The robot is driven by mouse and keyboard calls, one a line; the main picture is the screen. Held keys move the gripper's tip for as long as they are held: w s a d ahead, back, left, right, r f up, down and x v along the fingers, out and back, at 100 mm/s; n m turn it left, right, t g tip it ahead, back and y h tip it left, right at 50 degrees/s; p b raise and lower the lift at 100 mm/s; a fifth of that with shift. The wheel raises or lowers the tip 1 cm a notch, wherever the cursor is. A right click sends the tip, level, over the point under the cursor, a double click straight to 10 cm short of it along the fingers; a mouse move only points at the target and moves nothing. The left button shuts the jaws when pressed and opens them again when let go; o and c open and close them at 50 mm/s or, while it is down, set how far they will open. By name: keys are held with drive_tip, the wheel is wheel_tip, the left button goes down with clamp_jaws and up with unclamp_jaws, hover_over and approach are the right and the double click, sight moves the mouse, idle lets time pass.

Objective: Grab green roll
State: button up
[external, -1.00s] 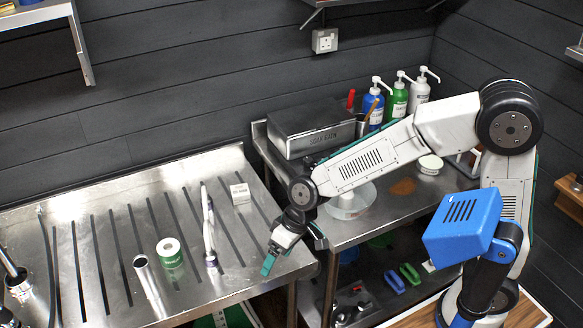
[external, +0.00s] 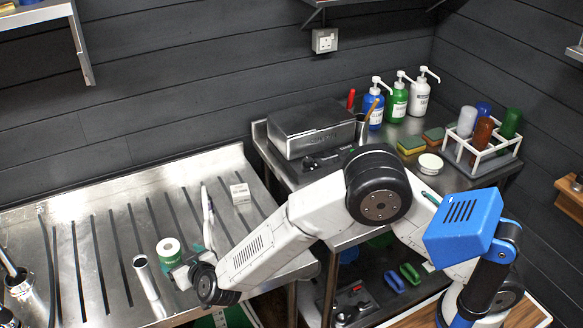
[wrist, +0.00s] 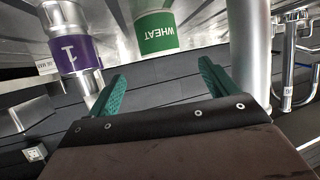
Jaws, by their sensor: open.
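The green roll (external: 169,247) stands on the slatted steel bench, with a white top and a green side. The fingertips look short of the roll. In the external view my gripper (external: 188,262) is low beside the roll, just to its right, partly hidden by my wrist.
A steel tube (external: 146,278) stands left of the roll; it is at right in the wrist view (wrist: 250,45). A white box (external: 240,194) stands farther back.

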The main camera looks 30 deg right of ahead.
sight(171, 250)
drive_tip(key=x, duration=1)
drive_tip(key=c, duration=1.1)
